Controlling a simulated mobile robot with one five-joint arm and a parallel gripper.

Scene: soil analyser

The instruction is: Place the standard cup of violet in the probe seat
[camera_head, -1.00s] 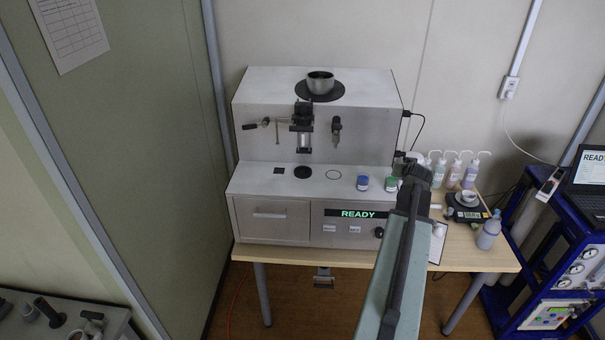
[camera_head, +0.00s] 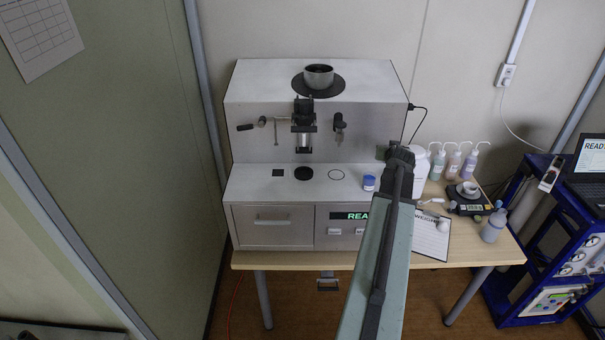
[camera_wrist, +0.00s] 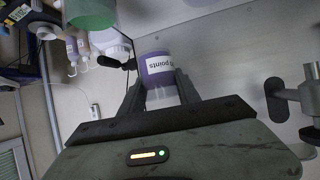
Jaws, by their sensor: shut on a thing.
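My gripper (camera_wrist: 160,88) is shut on the violet cup (camera_wrist: 157,70), which carries a white label ending in "points". The cup sits between the two dark fingers. In the head view the wrist end of my arm (camera_head: 397,158) is at the right end of the analyser's ledge; it hides the held cup. The analyser (camera_head: 270,200) has a probe column (camera_head: 304,130) on its front. Below the column, a black round disc (camera_head: 304,173) lies bare on the ledge, with a thin ring mark (camera_head: 337,174) to its right.
A blue-lidded cup (camera_head: 369,182) stands on the ledge left of my arm. A green cup (camera_wrist: 90,12) is close in the wrist view. Wash bottles (camera_head: 453,165), a scale (camera_head: 467,205) and a clipboard (camera_head: 431,235) are to the right.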

